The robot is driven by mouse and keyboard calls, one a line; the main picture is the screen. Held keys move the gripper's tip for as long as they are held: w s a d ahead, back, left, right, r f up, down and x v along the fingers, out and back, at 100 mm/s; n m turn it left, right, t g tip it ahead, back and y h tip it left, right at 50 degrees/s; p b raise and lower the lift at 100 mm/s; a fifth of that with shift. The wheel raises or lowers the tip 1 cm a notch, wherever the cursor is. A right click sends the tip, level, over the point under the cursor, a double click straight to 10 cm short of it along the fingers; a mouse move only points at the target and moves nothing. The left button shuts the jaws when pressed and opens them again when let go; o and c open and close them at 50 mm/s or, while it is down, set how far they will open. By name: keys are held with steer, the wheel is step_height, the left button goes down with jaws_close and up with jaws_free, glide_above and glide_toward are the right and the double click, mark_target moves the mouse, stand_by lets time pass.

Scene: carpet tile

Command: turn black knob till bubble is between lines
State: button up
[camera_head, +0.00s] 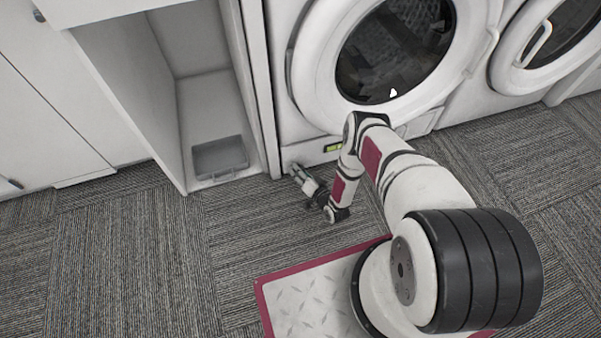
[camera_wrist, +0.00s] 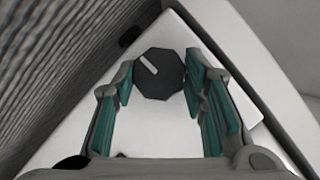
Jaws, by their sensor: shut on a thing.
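The black knob (camera_wrist: 158,76) is eight-sided with a pale pointer bar, and it sits on a white panel in the wrist view. My gripper (camera_wrist: 158,82) has its two teal-padded fingers on either side of the knob, shut on it. The pointer bar leans toward the upper left. In the head view my gripper (camera_head: 297,170) is low at the front of the washing machine, and the knob is hidden there. A yellow-green bubble level (camera_head: 333,147) shows on the washer's lower front; it is too small to read the bubble against the lines.
The washer (camera_head: 312,62) has a round dark door above my gripper, and a second machine (camera_head: 548,45) stands to its right. An open white cabinet (camera_head: 160,110) with a grey tray (camera_head: 220,158) is at left. Striped carpet (camera_head: 130,260) in front is clear.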

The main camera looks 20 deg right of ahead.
stand_by(0.4)
steer(key=o, duration=1.2)
steer(key=shift+c, duration=0.2)
steer(key=shift+s, duration=0.1)
steer(key=v, duration=1.2)
steer(key=shift+d+f, duration=0.1)
steer(key=shift+d, duration=0.05)
